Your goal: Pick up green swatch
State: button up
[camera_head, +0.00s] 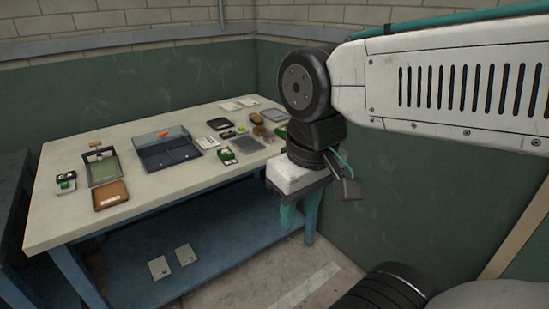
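Several small green pieces lie on the table, and I cannot tell for sure which is the green swatch. One green piece with white on it (226,156) lies near the front edge, right of the blue-grey tray. Another green piece (281,132) is at the right, partly hidden by my arm. A small bright green item (241,129) lies behind them. My gripper (298,212) points down in front of the table's right end, away from these pieces. One teal finger shows clearly; the other blends with the blue table leg, so its opening is unclear. Nothing visible is held.
The table (60,223) also holds a blue-grey tray (152,163), a brown tray (110,195), a framed green tray (103,170), a grey mesh square (247,145) and dark boxes. Two grey plates lie on the lower shelf (215,262). Walls stand behind.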

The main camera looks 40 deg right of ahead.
aim_at(228, 156)
jog(key=z, duration=0.9)
jog(key=i, duration=0.9)
jog(key=u, duration=0.4)
